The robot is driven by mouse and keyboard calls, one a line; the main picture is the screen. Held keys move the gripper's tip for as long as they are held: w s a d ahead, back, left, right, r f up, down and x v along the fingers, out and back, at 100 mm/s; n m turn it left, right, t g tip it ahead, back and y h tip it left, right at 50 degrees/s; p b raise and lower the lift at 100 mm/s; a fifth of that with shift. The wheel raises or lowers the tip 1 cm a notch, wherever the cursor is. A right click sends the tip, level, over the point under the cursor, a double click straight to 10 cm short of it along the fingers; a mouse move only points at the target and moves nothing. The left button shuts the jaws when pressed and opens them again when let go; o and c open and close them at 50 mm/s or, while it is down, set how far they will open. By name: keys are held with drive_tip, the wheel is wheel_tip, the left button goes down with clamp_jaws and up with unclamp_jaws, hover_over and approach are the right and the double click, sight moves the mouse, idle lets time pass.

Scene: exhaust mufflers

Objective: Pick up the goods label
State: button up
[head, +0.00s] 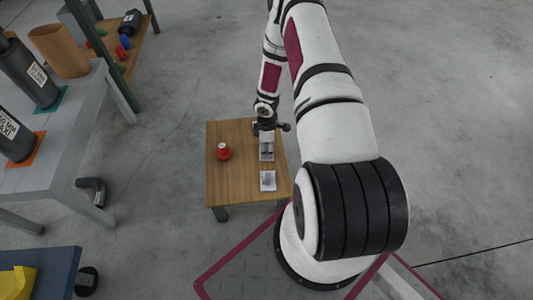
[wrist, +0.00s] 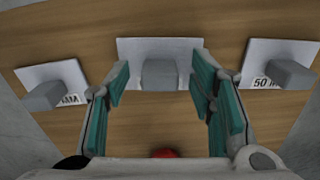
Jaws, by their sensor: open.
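Three white label plates, each with a grey block on it, lie on the small wooden table (head: 228,182). In the wrist view the middle plate (wrist: 130,48) has its grey block (wrist: 160,74) between my fingers, and no print shows on it. The left plate (wrist: 40,72) shows "MM" and the right plate (wrist: 290,50) shows "50 M". Which one is the goods label I cannot tell. My gripper (wrist: 160,88) is open above the middle plate, its teal pads either side of the block with gaps. In the head view my gripper (head: 267,137) partly hides the plates; one (head: 268,181) lies clear nearer the front.
A red object (head: 223,152) stands on the small table's left side; its top shows in the wrist view (wrist: 163,154). A grey bench (head: 60,150) with dark mufflers stands at left. A black bent pipe (head: 93,190) lies on the floor. Floor at right is open.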

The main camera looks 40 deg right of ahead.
drive_tip(key=c, duration=0.9)
drive_tip(key=shift+o, duration=0.2)
